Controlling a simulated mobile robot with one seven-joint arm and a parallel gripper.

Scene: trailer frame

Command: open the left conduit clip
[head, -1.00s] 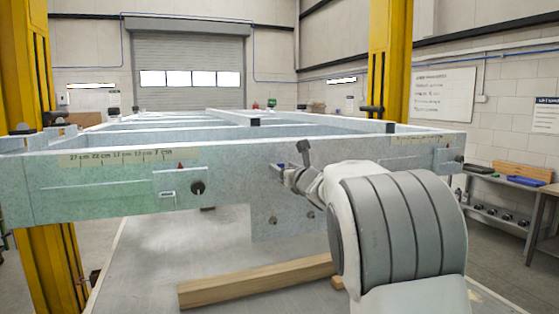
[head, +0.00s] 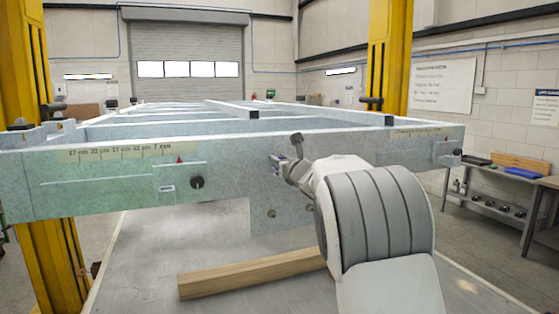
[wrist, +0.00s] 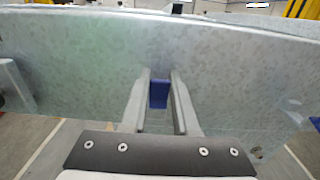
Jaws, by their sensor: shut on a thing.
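My gripper (wrist: 158,100) is in front of the galvanized front beam (wrist: 235,70) in the wrist view, its two fingers shut on a small blue piece (wrist: 158,93). Whether this blue piece is part of the left conduit clip I cannot tell. In the head view my gripper (head: 277,164) is at the beam's face right of the middle, mostly hidden by my own wrist. A round black knob (head: 197,182) sits on the beam's left part, beside a small pale plate (head: 166,188) and a red triangle mark (head: 179,160).
A scale strip (head: 115,154) runs along the beam's upper left. A wooden bar (head: 250,274) lies on the grey deck below the beam. Another black knob (head: 457,152) is at the beam's right end. Yellow posts (head: 390,50) stand behind; a shelf bench (head: 490,190) is at right.

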